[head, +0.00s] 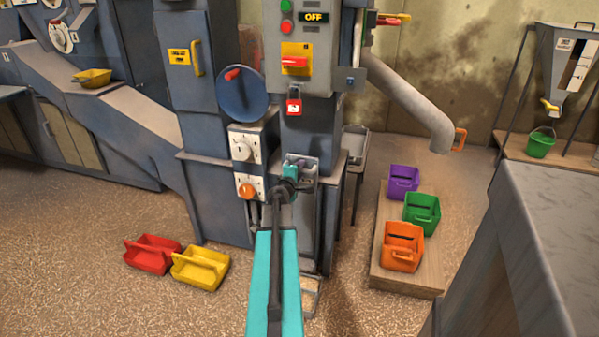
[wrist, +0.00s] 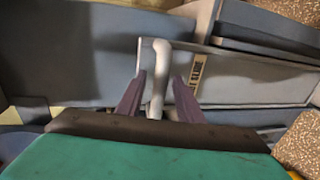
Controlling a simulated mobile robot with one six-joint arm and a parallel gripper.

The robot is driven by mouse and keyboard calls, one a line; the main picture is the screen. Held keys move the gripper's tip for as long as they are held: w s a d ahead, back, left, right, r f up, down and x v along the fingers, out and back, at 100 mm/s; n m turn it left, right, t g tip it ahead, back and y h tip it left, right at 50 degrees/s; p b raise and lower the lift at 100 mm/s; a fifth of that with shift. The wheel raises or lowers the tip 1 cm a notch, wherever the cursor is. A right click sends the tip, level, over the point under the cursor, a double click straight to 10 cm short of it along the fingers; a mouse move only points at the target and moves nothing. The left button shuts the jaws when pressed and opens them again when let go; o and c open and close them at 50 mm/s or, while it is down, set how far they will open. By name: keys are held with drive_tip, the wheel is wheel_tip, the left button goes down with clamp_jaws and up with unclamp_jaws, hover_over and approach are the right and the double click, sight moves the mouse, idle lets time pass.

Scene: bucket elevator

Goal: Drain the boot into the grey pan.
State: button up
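The elevator boot (head: 330,215) is the grey lower casing in the middle of the head view. My teal arm reaches to its front, and my gripper (head: 291,172) is there, partly hidden by my own arm. In the wrist view my gripper (wrist: 159,80) is open, with its two dark fingers apart. A pale grey handle (wrist: 158,70) stands between them, with a gap visible on each side. A yellow label (wrist: 196,76) ending in what looks like "SLIDE" is beside it. A pale grey frame or rim (head: 311,298) shows low at the boot's foot; I cannot tell whether it is the grey pan.
The panel reads OFF (head: 314,17), with a red padlock (head: 293,106) below its switch. Red (head: 152,254) and yellow (head: 201,269) bins lie on the floor at left. Purple, green and orange bins (head: 403,247) stand on a wooden platform at right. A grey bench (head: 540,240) fills the right foreground.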

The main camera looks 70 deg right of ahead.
sight(303, 182)
clamp_jaws()
idle(0.3)
wheel_tip(303, 182, down, 8)
drive_tip(key=b, duration=0.9)
drive_tip(key=shift+a+f, duration=0.1)
idle(0.3)
unclamp_jaws()
